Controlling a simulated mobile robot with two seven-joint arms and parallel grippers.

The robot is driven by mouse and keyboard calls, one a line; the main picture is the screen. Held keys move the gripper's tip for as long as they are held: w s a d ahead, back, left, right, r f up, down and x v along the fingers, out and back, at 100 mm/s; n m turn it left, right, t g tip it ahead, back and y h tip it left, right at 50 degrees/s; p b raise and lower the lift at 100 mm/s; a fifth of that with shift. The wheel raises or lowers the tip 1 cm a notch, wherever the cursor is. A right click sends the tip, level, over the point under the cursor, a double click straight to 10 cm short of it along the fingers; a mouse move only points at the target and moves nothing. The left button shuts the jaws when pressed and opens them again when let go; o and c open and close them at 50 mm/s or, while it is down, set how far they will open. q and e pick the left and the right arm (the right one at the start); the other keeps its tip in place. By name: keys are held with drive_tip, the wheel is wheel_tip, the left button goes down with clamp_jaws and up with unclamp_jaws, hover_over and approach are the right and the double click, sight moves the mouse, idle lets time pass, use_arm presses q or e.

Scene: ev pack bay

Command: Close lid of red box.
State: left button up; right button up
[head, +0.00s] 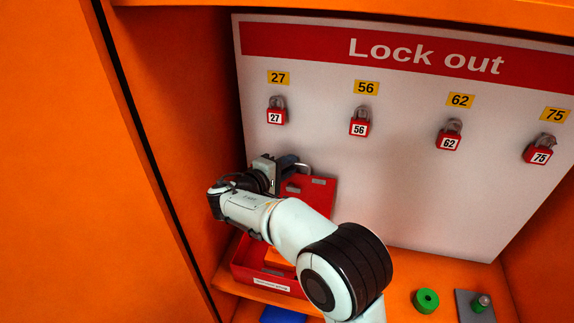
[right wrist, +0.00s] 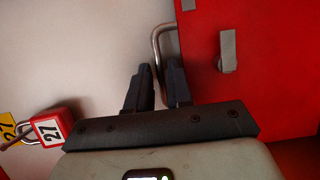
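The red box (head: 240,274) stands on the orange shelf with its lid (head: 318,191) raised, tilted up near the white board. The lid shows on the right of the right wrist view (right wrist: 275,70), with a grey latch (right wrist: 228,50). A metal handle (right wrist: 158,45) sticks out from the lid's edge; it also shows in the head view (head: 303,168). My right gripper (right wrist: 158,72) is at this handle, its dark fingers close together with the bar between them. My right arm hides part of the box. My left gripper is not in view.
The white "Lock out" board (head: 330,130) stands behind, with red padlocks; padlock 27 (head: 276,111) hangs above the gripper. A green ring (head: 426,301) and a grey plate (head: 468,309) lie on the shelf to the right. An orange wall (head: 190,110) is close on the left.

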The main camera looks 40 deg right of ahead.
drive_tip(key=shift+c, duration=0.4)
clamp_jaws()
idle(1.0)
